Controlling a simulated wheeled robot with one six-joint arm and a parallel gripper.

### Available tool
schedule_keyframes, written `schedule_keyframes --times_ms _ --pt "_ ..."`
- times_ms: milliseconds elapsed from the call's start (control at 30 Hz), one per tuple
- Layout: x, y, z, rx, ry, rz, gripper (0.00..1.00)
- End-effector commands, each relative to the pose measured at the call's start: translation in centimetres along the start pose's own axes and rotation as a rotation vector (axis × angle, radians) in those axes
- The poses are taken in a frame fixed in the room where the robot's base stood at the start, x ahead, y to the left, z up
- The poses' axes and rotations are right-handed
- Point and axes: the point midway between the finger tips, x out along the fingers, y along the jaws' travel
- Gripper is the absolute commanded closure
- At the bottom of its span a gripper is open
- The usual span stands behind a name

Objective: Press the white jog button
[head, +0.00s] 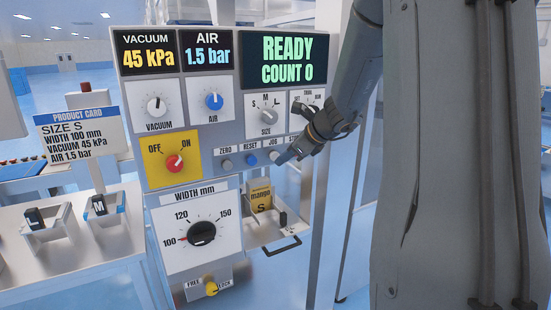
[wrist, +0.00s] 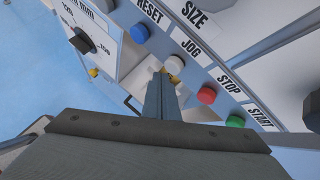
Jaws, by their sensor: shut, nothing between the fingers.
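The white jog button (wrist: 175,63) sits under the JOG label in the wrist view, between the blue reset button (wrist: 139,33) and the red stop button (wrist: 207,95). In the head view the jog button (head: 274,156) shows just left of my fingertips. My gripper (head: 284,158) is shut and empty, pointing at the panel's button row. In the wrist view the closed fingers (wrist: 162,78) end just below and left of the jog button. I cannot tell whether they touch it. In the head view my gripper hides the stop and start buttons.
The green start button (wrist: 235,121) lies beyond the stop button. The display (head: 287,60) reads READY, COUNT 0. Below the button row, a mango pouch (head: 261,198) stands at a small tray with a handle. A red OFF/ON knob (head: 174,163) is at the left.

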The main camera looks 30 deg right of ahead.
Motion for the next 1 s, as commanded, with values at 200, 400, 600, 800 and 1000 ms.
schedule_keyframes --times_ms 200,400,600,800,1000 --pt "-0.5 0.3 -0.3 0.0 0.0 0.0 1.0" --pt "-1.8 1.2 -1.3 0.001 0.0 -0.001 1.0" --pt "-3.0 2.2 -2.2 0.0 0.001 0.0 1.0" --pt "-4.0 2.9 -2.9 0.0 0.0 0.0 1.0" --pt "-4.2 3.1 -3.0 -0.001 0.0 0.001 1.0"
